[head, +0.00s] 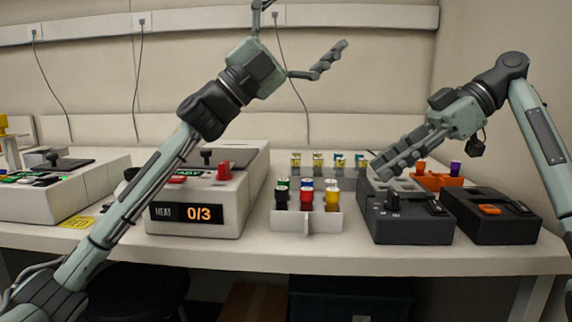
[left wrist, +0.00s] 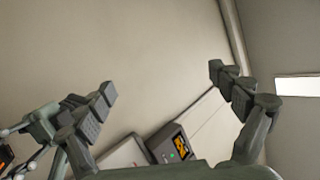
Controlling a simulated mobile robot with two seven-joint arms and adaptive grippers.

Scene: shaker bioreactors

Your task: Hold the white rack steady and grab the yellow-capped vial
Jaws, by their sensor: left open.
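The white rack (head: 290,222) stands on the bench right of centre in the head view. It holds several capped vials in two rows. The yellow-capped vial (head: 333,200) is at the right end of its front row, upright. My left gripper (head: 305,24) is raised high above and behind the bench, open and empty; its spread fingers also show in the left wrist view (left wrist: 162,82). My right gripper (head: 380,172) is to the right of the rack, above the dark device, apart from the vial. Its fingers overlap in this view, so its opening is hidden.
A white device with a 0/3 display (head: 195,214) stands left of the rack. Dark devices (head: 405,226) (head: 490,222) stand to its right. An orange rack (head: 437,181) and several small vials (head: 318,162) are behind. The bench in front of the rack is clear.

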